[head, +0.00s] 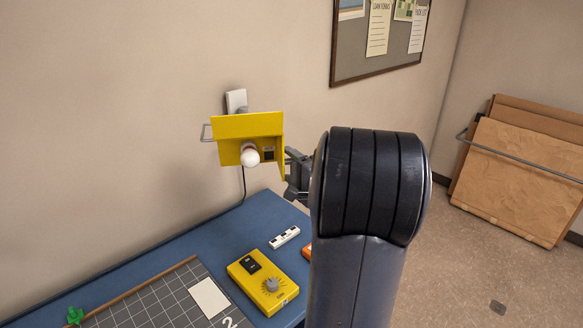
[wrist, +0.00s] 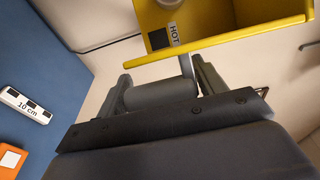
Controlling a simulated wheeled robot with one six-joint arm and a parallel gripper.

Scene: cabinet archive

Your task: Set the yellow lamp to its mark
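The yellow lamp (head: 236,125) is on the wall above the bench, its hood tilted, with a white bulb (head: 250,156) below it and a wire handle on its left. In the wrist view the yellow hood (wrist: 240,42) fills the upper right, with a HOT label. My gripper (head: 293,170) is close at the lamp's right side, partly hidden by my arm. I cannot make out the mark.
The blue bench (head: 262,216) holds a yellow dial box (head: 264,280), a white 10 cm block (head: 284,237), an orange block (wrist: 10,158), a grid mat (head: 150,300) and a green item (head: 75,315). A cork-coloured panel stack (head: 525,175) leans at the right.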

